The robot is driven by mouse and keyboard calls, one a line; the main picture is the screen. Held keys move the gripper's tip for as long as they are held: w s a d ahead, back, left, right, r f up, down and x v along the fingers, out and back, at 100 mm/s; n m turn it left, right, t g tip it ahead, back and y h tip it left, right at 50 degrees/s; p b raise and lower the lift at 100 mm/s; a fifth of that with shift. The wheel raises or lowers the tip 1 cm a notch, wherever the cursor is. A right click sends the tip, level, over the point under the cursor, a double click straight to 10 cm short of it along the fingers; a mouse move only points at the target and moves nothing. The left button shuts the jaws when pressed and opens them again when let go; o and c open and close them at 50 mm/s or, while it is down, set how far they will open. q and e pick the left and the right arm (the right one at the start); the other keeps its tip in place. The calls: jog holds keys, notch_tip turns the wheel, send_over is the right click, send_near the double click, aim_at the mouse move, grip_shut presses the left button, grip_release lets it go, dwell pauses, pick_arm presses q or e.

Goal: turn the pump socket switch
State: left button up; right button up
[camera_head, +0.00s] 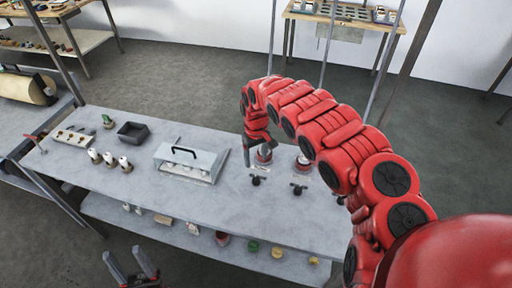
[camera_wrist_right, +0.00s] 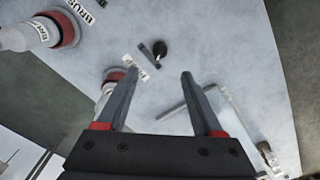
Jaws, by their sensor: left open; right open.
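Two black rotary switches sit on the grey table, the left one (camera_head: 256,180) and the right one (camera_head: 298,188). Each is in front of a red-and-white plug in its socket, the left plug (camera_head: 264,155) and the right plug (camera_head: 303,163). The left switch also shows in the right wrist view (camera_wrist_right: 159,50), just beyond my fingertips. A label (camera_wrist_right: 135,66) near it is partly hidden; the label by the other plug (camera_wrist_right: 35,33) starts with "BRUS". My right gripper (camera_head: 256,150) is open and empty above the left socket. My left gripper (camera_head: 132,267) is open and empty at the bottom.
A clear-sided box with a black handle (camera_head: 187,162) stands left of the switches. A dark tray (camera_head: 133,132) and several white bottles (camera_head: 108,159) are farther left. The lower shelf (camera_head: 165,233) holds small items. The table front is clear.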

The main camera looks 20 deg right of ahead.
notch_tip(320, 180, up, 6)
dwell(0.7)
